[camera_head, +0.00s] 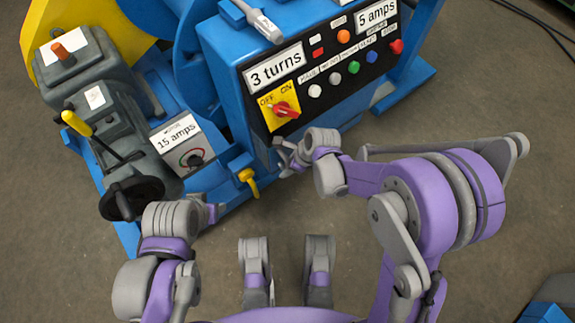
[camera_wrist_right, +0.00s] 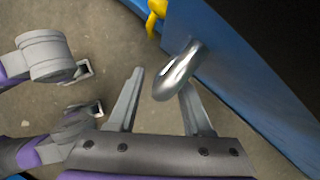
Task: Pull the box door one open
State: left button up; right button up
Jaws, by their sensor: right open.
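The blue control box (camera_head: 233,70), with its labelled panel, stands at the upper middle of the head view. In the right wrist view, a shiny metal handle (camera_wrist_right: 178,72) sticks out from a blue door panel (camera_wrist_right: 215,50). My right gripper (camera_head: 287,157) is at the box's lower front edge. In the wrist view, its open fingers (camera_wrist_right: 163,82) are on either side of the handle's rounded end; contact cannot be told. The handle is not clear in the head view. My left gripper (camera_head: 212,213) is low, left of the right one, its fingers mostly hidden.
A yellow hook-like part (camera_head: 248,181) sits just left of my right gripper. A grey machine with a black handwheel (camera_head: 131,198) and a "15 amps" box (camera_head: 186,150) stands at the left. The floor (camera_head: 490,100) at the right is mostly clear.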

grip_shut()
dwell(1.3)
